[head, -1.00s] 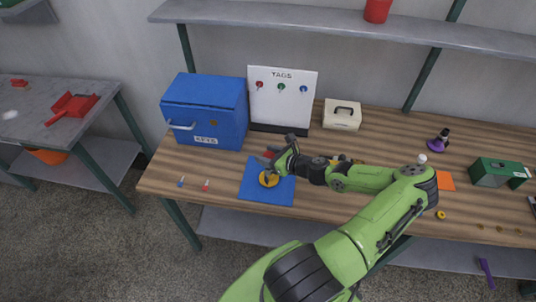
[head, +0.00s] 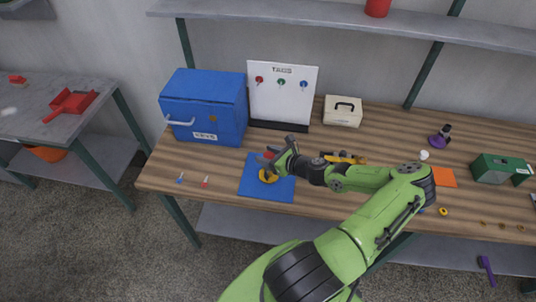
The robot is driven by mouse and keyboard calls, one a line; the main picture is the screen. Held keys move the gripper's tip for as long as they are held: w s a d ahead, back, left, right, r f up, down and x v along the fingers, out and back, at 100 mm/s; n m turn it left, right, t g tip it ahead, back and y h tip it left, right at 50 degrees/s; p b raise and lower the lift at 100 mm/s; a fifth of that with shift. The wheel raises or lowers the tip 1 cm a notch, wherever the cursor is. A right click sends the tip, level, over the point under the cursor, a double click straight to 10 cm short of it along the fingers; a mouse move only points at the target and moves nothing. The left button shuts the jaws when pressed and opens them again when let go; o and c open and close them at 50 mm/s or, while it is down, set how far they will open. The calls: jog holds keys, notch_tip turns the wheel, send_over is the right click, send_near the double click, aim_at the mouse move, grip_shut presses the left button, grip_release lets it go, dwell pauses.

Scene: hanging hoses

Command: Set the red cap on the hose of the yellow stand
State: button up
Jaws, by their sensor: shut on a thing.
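The yellow stand (head: 268,177) is a low yellow ring-like shape on the blue mat (head: 268,193), near the table's front left. My gripper (head: 273,165) is right over and behind it, its dark fingers partly covering it. A small red piece, which looks like the red cap (head: 268,155), shows at the fingers. My gripper appears shut on it. The hose is too small and too hidden to make out. I cannot tell whether the cap touches it.
A blue box (head: 205,105) and a white tag board (head: 283,95) stand behind the mat. Small blue (head: 180,179) and red (head: 205,182) pieces lie to its left. A cream case (head: 343,111) stands at the back. The wood around the mat's left side is mostly clear.

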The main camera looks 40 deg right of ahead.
jog(key=shift+f+b, duration=0.35)
jog(key=shift+f, duration=0.35)
jog(key=o, duration=1.1)
jog(key=shift+s, duration=0.1)
jog(key=v, duration=1.5)
jog(key=shift+s+r, duration=0.2)
jog(key=shift+s, duration=0.05)
jog(key=shift+d, duration=0.15)
